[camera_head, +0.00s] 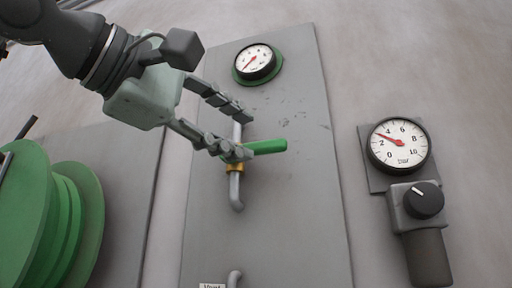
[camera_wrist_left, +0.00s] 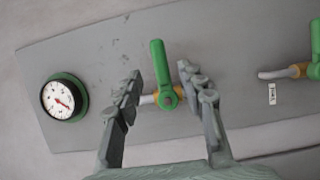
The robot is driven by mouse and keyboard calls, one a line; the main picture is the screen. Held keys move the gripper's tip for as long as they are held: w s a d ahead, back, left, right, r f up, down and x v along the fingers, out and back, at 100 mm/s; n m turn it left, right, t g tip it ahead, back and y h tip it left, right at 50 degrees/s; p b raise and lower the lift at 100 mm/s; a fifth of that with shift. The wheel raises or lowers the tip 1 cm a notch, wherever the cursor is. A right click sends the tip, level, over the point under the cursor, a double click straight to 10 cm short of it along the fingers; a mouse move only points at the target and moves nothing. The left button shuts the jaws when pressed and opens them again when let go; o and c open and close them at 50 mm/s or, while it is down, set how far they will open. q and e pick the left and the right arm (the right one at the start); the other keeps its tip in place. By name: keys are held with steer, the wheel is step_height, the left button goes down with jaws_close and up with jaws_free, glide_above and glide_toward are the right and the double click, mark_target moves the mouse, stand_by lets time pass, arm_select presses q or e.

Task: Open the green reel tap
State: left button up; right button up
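A green lever tap (camera_head: 267,146) sits on a vertical pipe with a brass fitting on the grey panel. Its lever points right, crosswise to the pipe. My left gripper (camera_head: 246,134) is open at this tap, its lower finger overlapping the lever's base in the head view. In the left wrist view the green lever (camera_wrist_left: 160,77) stands between the spread fingers of the gripper (camera_wrist_left: 160,72), with a visible gap on each side. Contact is not clear. My right gripper is not in view.
A green-backed gauge (camera_head: 255,62) is above the tap. A green reel (camera_head: 78,220) stands at left. A gauge (camera_head: 398,145) and black knob (camera_head: 424,200) are at right. The wrist view shows another green tap (camera_wrist_left: 316,45) beside a small label (camera_wrist_left: 272,94).

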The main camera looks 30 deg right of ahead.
mark_target(263, 145)
arm_select(q)
steer(key=p+x, duration=0.1)
steer(key=x, duration=0.6)
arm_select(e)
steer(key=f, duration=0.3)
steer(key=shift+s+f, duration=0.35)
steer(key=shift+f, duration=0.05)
arm_select(q)
steer(key=shift+a, duration=0.1)
jaws_close()
steer(key=shift+s, duration=0.1)
